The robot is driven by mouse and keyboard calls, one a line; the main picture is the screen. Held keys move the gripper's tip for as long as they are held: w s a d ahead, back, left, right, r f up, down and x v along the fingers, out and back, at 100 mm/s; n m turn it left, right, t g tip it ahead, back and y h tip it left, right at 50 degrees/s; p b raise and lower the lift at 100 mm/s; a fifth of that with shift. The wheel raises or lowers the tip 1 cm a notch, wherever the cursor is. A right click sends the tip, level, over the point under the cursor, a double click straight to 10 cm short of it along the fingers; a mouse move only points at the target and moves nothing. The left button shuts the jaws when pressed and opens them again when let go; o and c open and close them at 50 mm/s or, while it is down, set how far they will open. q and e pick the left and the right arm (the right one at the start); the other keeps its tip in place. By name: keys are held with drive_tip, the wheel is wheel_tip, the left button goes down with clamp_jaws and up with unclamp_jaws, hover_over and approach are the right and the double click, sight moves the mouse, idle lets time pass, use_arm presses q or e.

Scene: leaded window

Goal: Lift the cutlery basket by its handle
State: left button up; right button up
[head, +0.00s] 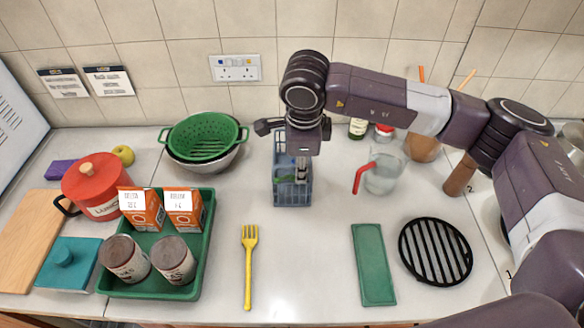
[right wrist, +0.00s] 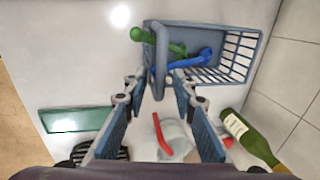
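The cutlery basket (head: 291,194) is a blue-grey plastic crate with slotted walls, standing on the counter near the centre of the head view, partly hidden by my right gripper. The basket also shows in the right wrist view (right wrist: 232,48), with a green and a blue utensil inside. Its arched handle (right wrist: 160,62) reaches between my right fingertips. My right gripper (head: 301,165) is over the basket, pointing down; in the right wrist view the right gripper (right wrist: 156,88) has its fingers apart on either side of the handle, with gaps visible. My left gripper is not in view.
A clear jug (head: 386,174) with a red handle stands right of the basket. A green colander (head: 204,136) in a bowl is to its left. A yellow fork (head: 249,262) lies in front. A green tray (head: 197,267) holds boxes and cans. A tiled wall is behind.

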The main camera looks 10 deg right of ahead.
clamp_jaws()
drive_tip(key=shift+r, duration=0.2)
